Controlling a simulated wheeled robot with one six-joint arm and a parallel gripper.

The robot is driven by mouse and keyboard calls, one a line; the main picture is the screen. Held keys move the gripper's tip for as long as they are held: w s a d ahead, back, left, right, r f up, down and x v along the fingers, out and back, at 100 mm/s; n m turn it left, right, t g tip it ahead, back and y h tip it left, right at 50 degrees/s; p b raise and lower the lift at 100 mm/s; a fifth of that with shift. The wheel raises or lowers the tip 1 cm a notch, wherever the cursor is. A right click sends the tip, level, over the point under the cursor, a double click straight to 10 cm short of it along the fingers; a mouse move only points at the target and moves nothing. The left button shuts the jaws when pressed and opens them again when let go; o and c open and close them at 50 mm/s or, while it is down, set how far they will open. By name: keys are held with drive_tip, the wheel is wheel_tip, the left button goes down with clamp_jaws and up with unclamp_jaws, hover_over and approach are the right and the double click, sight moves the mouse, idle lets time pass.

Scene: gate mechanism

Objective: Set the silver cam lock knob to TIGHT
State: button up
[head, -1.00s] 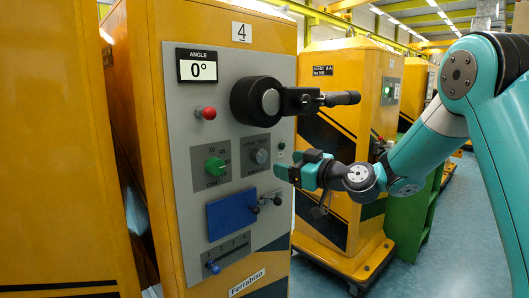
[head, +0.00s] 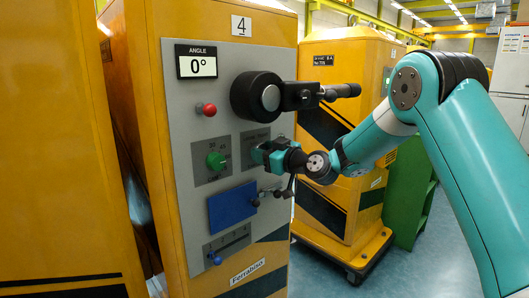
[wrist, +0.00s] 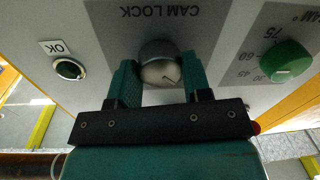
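The silver cam lock knob (wrist: 160,65) shows in the wrist view below the upside-down "CAM LOCK" label (wrist: 160,12). A thin dark line marks its face; the LOOSE and TIGHT marks cannot be read. My gripper (wrist: 161,80) is open, with one teal finger on each side of the knob. The fingers are very close to its sides; I cannot tell if they touch it. In the head view my gripper (head: 260,154) is at the panel and hides the knob.
A green knob (head: 216,161) sits left of the cam lock on the grey panel (head: 190,120). A black hub with a handle (head: 310,95) juts out above. A red button (head: 206,110) is upper left.

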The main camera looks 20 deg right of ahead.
drive_tip(key=shift+c, duration=1.1)
drive_tip(key=shift+m, duration=0.3)
drive_tip(key=shift+a+m+t+h+p, duration=0.15)
drive_tip(key=shift+m+t+p, duration=0.35)
drive_tip(key=shift+m, duration=4)
drive_tip(key=shift+d+m+t+h+p, duration=0.15)
drive_tip(key=shift+m+p, duration=0.65)
drive_tip(key=shift+m, duration=3.7)
drive_tip(key=shift+a, duration=0.1)
drive_tip(key=o, duration=0.9)
